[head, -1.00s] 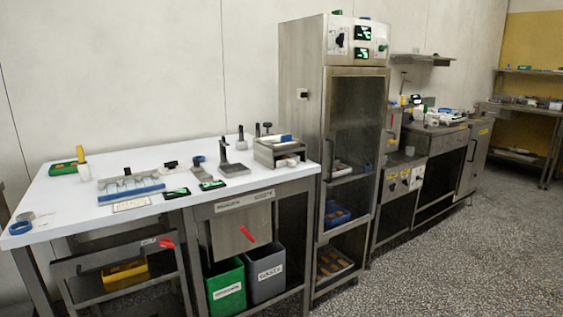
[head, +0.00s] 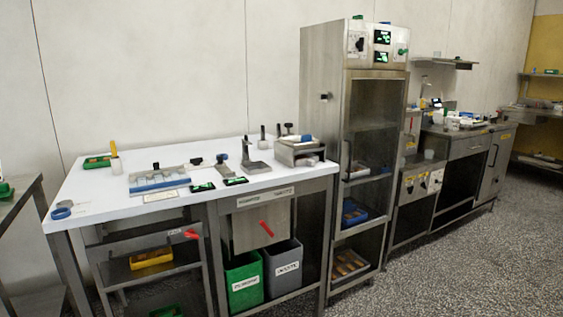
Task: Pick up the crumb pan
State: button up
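I cannot pick out the crumb pan with certainty at this distance. Shallow trays sit inside the tall steel cabinet (head: 318,120): a blue tray (head: 352,214) on a lower shelf and a tray with brown pieces (head: 347,264) at the bottom. My gripper is not in view.
Under the worktop are a green bin (head: 243,280), a grey bin (head: 283,268) and a yellow tray (head: 151,258) on a shelf. Steel counters (head: 478,145) run along the right. Another table (head: 22,197) shows at the left edge. The speckled floor at right is clear.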

aim_at(310, 160)
jog(key=u, duration=1.2)
jog(key=i, duration=0.45)
jog(key=z, duration=0.2)
jog(key=k, duration=0.55)
jog(key=z, duration=0.15)
jog(key=i, duration=0.55)
jog(key=u, duration=0.05)
